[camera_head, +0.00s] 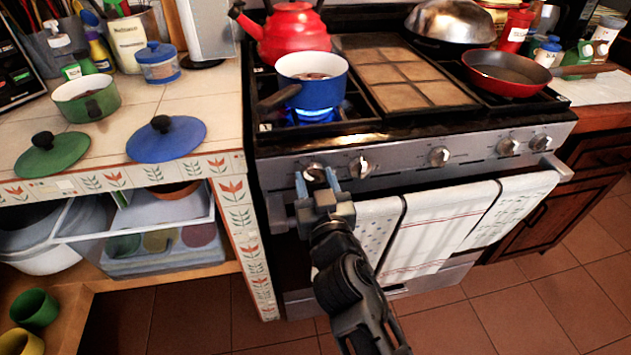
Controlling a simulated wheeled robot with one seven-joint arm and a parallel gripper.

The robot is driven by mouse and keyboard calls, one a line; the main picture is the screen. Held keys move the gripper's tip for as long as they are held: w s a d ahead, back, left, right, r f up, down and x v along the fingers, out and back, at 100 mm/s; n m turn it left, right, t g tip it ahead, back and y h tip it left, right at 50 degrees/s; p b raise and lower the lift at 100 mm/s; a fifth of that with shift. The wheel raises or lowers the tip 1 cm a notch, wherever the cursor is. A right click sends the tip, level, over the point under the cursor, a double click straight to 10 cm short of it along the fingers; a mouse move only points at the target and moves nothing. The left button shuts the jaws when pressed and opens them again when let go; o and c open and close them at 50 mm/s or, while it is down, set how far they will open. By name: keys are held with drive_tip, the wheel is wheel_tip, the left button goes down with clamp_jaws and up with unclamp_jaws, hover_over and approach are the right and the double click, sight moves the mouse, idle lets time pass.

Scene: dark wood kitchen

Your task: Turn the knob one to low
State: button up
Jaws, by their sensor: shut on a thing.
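The stove's front panel (405,163) carries a row of silver knobs. The leftmost knob (314,171) sits between the blue-grey fingertips of my gripper (317,183). My gripper is shut on this knob, and the fingers partly cover it. A second knob (362,166) is just to the right. A blue flame (316,114) burns at the front left burner under a blue pot (312,80). The knob's exact angle and its markings are too small to read.
A red kettle (287,33) stands behind the pot, and a red pan (507,72) is at the right. White towels (440,232) hang on the oven handle just right of my arm. A tiled counter (222,99) with lids borders the stove on the left.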

drive_tip(key=n, duration=0.4)
drive_tip(key=shift+n, duration=0.4)
drive_tip(key=n, duration=0.4)
drive_tip(key=shift+a+n, duration=0.15)
drive_tip(key=shift+n, duration=0.15)
drive_tip(key=n, duration=0.4)
drive_tip(key=shift+f, duration=0.1)
drive_tip(key=shift+s+a+f+n+p, duration=0.1)
drive_tip(key=shift+n+p, duration=0.5)
drive_tip(key=shift+n, duration=1.5)
drive_tip(key=o, duration=1.1)
drive_tip(key=shift+c, duration=0.2)
